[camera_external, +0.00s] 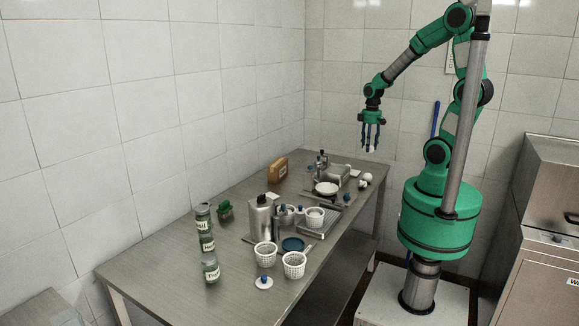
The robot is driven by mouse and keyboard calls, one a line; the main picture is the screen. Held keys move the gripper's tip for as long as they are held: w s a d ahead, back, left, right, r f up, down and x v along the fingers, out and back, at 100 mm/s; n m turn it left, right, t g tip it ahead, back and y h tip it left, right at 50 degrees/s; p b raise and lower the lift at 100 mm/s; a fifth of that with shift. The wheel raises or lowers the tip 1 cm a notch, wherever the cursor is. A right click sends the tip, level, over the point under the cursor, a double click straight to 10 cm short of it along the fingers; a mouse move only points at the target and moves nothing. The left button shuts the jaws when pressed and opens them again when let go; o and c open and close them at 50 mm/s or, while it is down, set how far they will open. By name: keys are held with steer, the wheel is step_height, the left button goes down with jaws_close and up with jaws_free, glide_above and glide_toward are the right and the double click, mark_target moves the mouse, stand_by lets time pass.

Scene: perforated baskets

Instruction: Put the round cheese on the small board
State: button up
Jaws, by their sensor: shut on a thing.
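My gripper (370,149) hangs high above the far right end of the steel table (150,262), pointing down. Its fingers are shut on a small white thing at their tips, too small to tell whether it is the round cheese. Two small pale round things (364,180) lie on the table below it, near the right edge; I cannot tell whether either is a cheese. I cannot make out the small board for certain among the crowded items.
White perforated baskets (294,266) stand near the front edge. A brown box (277,168) stands by the wall. The table's left end is clear.

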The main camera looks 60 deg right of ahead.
steer(key=w+a+n+p, duration=0.2)
steer(key=w+a+n, duration=0.3)
steer(key=w+a, duration=1.7)
steer(key=w+a+f+n, duration=0.1)
steer(key=a+f+n, duration=0.1)
steer(key=a, duration=1.3)
step_height(320, 180, down, 11)
steer(key=shift+d+p, duration=0.15)
steer(key=shift+p, duration=0.2)
steer(key=shift+f, duration=0.1)
steer(key=w+a, duration=0.1)
steer(key=w, duration=0.4)
steer(key=w+a+f, duration=0.1)
steer(key=w+a, duration=0.1)
steer(key=w, duration=0.3)
steer(key=w+a, duration=0.2)
steer(key=w, duration=0.3)
steer(key=shift+w+a+f+b, duration=0.1)
steer(key=shift+f+b, duration=0.1)
steer(key=shift+b, duration=0.2)
